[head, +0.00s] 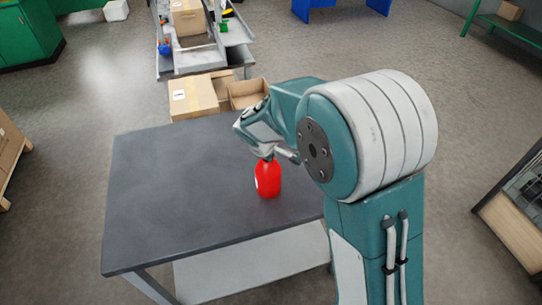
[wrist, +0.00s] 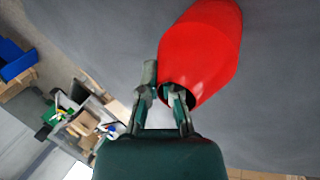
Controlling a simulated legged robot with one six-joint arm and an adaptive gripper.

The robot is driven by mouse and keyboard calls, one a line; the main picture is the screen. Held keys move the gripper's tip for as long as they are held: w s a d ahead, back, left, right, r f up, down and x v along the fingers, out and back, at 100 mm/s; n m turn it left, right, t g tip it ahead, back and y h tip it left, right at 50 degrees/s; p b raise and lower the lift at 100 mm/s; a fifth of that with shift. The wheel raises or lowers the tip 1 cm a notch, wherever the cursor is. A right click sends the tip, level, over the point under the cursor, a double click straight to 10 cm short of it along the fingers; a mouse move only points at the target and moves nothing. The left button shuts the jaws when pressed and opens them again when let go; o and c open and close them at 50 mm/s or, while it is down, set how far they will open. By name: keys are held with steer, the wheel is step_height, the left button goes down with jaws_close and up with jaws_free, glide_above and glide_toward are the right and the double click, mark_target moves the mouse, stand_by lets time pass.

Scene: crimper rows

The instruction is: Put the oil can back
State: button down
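A red oil can (head: 268,180) stands upright, or nearly so, at the right part of the dark table; a pale label shows on its left side. I cannot tell whether its base touches the table. My gripper (head: 276,155) is at the can's top, pointing down. In the wrist view the red can (wrist: 203,45) fills the upper middle, its narrow end towards me. My gripper's fingers (wrist: 163,88) are close together at this end, one beside it and one overlapping it. What lies between the fingertips is mostly hidden, so a firm hold is not clear.
The dark tabletop (head: 175,190) is otherwise bare, with free room left of the can. Cardboard boxes (head: 193,97) stand just beyond its far edge. Behind them is a grey workbench (head: 235,35) with small items. A dark case (head: 525,190) stands at the right.

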steer(key=c, duration=0.8)
jaws_free()
steer(key=shift+f, duration=0.1)
steer(key=v, duration=1.2)
steer(key=s+d+r+m+y, duration=0.1)
steer(key=s+d+r+m, duration=0.45)
steer(key=s+d, duration=0.4)
steer(key=s+d+m, duration=0.3)
steer(key=s, duration=0.3)
steer(key=s+d+r+m+t+y, duration=0.1)
steer(key=s+d+m, duration=0.2)
steer(key=s, duration=0.4)
steer(key=shift+s+d+m, duration=0.15)
steer(key=shift+d+m, duration=0.1)
steer(key=shift+m, duration=0.1)
steer(key=shift+r, duration=0.1)
